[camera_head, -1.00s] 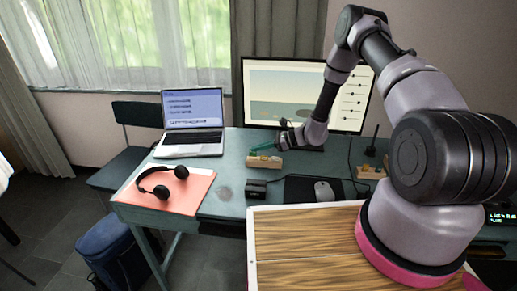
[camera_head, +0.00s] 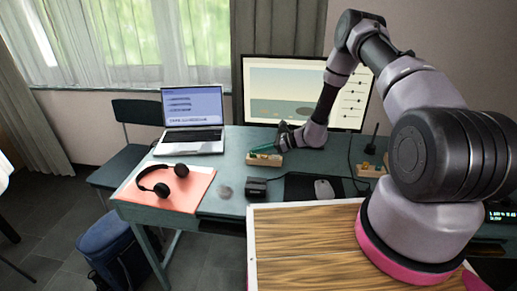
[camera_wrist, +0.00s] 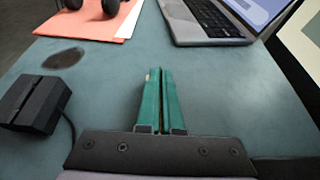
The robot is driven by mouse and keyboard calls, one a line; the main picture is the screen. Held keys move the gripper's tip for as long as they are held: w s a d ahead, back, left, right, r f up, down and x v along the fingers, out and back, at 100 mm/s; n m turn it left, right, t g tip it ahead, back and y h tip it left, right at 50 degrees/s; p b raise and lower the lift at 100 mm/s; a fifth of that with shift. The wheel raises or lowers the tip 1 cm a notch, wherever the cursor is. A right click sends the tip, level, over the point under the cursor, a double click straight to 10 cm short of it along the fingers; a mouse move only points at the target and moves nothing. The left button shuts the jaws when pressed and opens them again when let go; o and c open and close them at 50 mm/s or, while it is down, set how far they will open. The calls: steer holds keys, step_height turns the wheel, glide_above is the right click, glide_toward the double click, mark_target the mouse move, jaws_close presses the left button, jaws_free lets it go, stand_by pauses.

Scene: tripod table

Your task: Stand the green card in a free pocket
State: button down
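My gripper (camera_head: 264,148) is low over a small pale wooden block (camera_head: 265,160) on the desk, left of the monitor's middle. In the wrist view its two long green fingers (camera_wrist: 159,75) lie side by side with a narrow gap. I cannot make out a green card apart from the green fingers, so I cannot tell whether one is between them. A second wooden block (camera_head: 370,171) with small yellowish parts stands to the right. The pockets are too small to make out.
A small black box (camera_head: 257,187) with a cable stands in front of the block; it is at left in the wrist view (camera_wrist: 37,101). A laptop (camera_head: 190,142) and headphones (camera_head: 163,182) are to the left. The monitor (camera_head: 265,91) stands behind. A mouse (camera_head: 324,190) lies on a dark mat.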

steer(key=shift+f, duration=0.55)
steer(key=c, duration=1)
jaws_free()
steer(key=v, duration=1)
steer(key=shift+d+r, duration=0.1)
steer(key=shift+d, duration=0.3)
